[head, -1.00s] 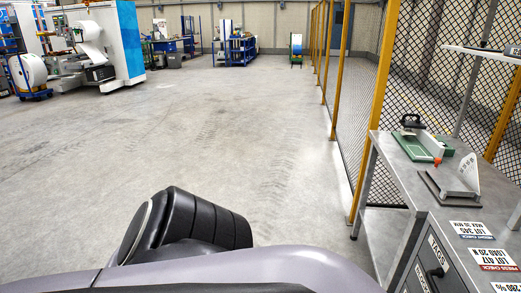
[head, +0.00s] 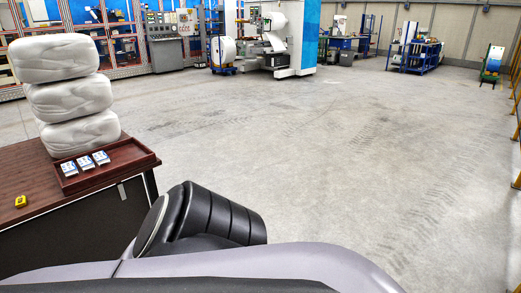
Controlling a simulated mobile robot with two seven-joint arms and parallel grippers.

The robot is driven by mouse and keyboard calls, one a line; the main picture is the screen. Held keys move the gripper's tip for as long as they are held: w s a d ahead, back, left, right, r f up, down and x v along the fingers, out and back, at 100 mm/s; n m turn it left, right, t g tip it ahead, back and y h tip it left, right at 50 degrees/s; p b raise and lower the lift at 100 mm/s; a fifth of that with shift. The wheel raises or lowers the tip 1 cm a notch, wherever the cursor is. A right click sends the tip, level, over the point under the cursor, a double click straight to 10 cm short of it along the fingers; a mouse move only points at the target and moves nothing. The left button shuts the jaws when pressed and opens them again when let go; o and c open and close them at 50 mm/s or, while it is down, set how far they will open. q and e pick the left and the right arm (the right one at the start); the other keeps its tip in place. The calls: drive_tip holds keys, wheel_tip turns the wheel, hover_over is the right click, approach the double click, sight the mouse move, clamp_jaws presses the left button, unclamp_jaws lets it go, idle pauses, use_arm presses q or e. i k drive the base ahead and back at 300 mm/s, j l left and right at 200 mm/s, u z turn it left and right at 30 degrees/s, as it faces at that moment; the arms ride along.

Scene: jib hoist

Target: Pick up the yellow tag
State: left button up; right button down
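A small yellow tag-like object (head: 20,201) with a dark centre lies on the brown top of a dark cabinet (head: 80,203) at the left of the head view. It lies in front of the wooden tray, apart from it. It is too small to make out any marking. Neither of my grippers shows in the head view; only my own dark and grey body parts fill the bottom middle.
A red-brown tray (head: 140,166) with white-and-blue packets (head: 85,163) sits on the cabinet. Several white wrapped bundles (head: 72,97) are stacked behind it. Open concrete floor (head: 330,150) spreads ahead and right; machines (head: 285,38) stand at the back.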

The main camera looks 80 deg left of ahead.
sight(21, 201)
drive_tip(key=u, duration=3.95)
drive_tip(key=i+j+u, duration=0.25)
drive_tip(key=i+j, duration=0.2)
drive_tip(key=i, duration=0.1)
